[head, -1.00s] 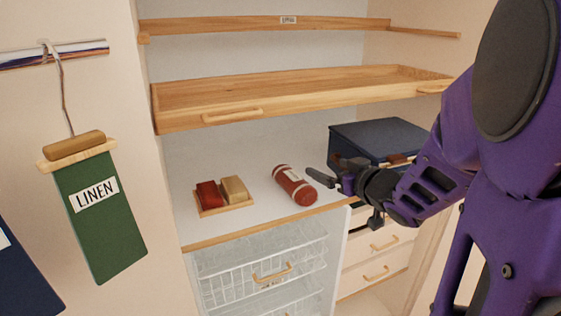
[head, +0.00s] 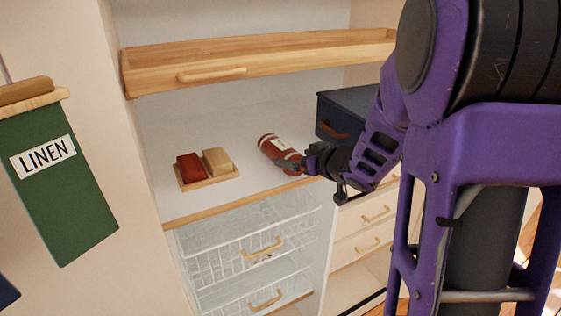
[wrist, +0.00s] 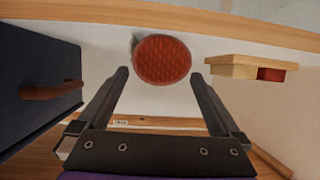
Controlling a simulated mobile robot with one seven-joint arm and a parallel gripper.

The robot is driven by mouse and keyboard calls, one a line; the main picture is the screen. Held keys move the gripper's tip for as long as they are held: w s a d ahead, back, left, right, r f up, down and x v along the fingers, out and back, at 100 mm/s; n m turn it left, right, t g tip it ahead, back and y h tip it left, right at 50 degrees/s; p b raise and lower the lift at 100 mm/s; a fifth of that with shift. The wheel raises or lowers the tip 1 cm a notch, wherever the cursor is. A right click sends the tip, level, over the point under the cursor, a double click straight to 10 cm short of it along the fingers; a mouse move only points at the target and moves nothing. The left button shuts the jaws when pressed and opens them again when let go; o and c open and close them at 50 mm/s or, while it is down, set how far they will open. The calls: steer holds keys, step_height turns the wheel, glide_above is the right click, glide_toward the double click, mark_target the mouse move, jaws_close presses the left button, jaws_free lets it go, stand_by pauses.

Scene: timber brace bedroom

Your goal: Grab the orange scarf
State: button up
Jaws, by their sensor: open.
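The orange scarf is a reddish-orange roll (head: 272,146) with a pale label band, lying on the white shelf near its front edge. In the wrist view its round, textured end (wrist: 162,58) faces me. My gripper (head: 292,164) is at the near right end of the roll in the head view and partly covers it. In the wrist view my gripper (wrist: 160,76) is open, one finger on each side of the roll's end. I cannot tell whether the fingertips reach past that end. I see nothing held.
A dark blue box (head: 337,112) with a brown handle stands close right of my gripper. A small wooden tray (head: 208,182) with a red and a tan block sits left of the roll. A wooden shelf tray (head: 265,62) hangs above. Wire drawers (head: 250,245) are below.

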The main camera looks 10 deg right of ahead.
mark_target(281, 153)
steer(key=b+x, duration=0.2)
steer(key=x, duration=0.2)
steer(key=shift+w+a+f+b, duration=0.15)
steer(key=shift+w+f+b, duration=0.1)
steer(key=shift+f+b, duration=0.15)
steer(key=shift+w+a, duration=0.15)
steer(key=shift+w, duration=0.3)
steer(key=c, duration=1.3)
